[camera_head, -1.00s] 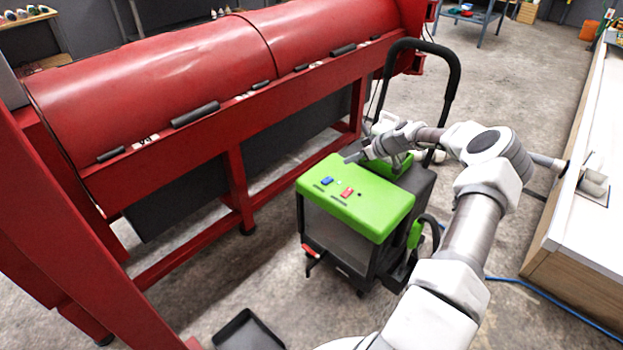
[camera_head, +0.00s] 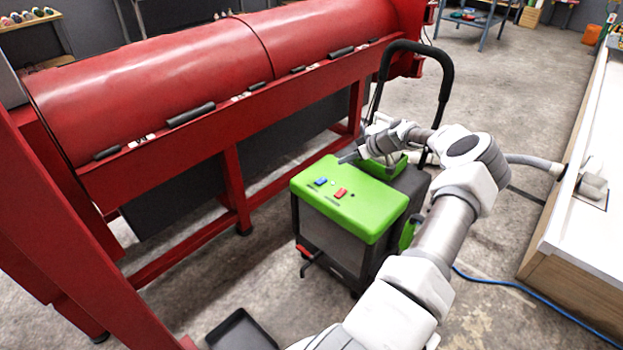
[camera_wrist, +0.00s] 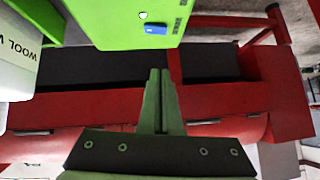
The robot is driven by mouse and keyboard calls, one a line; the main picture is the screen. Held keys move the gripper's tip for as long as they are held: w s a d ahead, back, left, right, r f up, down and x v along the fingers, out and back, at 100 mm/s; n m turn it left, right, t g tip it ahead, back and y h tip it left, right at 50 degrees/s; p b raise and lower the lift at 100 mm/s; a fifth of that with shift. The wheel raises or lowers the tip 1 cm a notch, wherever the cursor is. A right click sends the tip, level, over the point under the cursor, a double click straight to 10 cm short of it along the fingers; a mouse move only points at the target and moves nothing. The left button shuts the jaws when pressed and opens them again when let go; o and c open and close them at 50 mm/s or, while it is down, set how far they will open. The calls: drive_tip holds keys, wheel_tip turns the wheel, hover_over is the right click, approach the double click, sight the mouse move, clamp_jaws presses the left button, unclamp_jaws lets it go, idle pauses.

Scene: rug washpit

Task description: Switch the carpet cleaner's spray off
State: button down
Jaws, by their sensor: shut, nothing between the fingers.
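The carpet cleaner (camera_head: 345,213) is a black machine with a green top and a tall black handle. On its green top are a blue switch (camera_head: 320,181) and a red switch (camera_head: 340,193); their markings are too small to read in the head view. In the wrist view the blue switch (camera_wrist: 156,28) shows near the top, and the red one is not seen. My gripper (camera_head: 346,158) is above the rear edge of the green top, apart from both switches. In the wrist view its fingers (camera_wrist: 159,75) are together and empty.
A large red drum machine (camera_head: 160,80) stands along the left. A white-topped counter (camera_head: 585,220) is at right. A black tray (camera_head: 241,331) lies on the floor in front. A blue hose (camera_head: 520,288) runs over the floor. A white lettered container (camera_wrist: 18,70) is close at left in the wrist view.

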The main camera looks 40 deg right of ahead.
idle(0.5)
drive_tip(key=b, duration=0.3)
hover_over(318, 181)
drive_tip(key=s+d, duration=0.1)
drive_tip(key=s, duration=0.2)
wheel_tip(318, 181, down, 7)
drive_tip(key=shift+w+d+f, duration=0.1)
drive_tip(key=shift+f, duration=0.05)
wheel_tip(318, 181, down, 2)
drive_tip(key=shift+f+b, duration=0.2)
drive_tip(key=shift+b, duration=0.25)
drive_tip(key=shift+a+f, duration=0.25)
drive_tip(key=shift+f, duration=0.4)
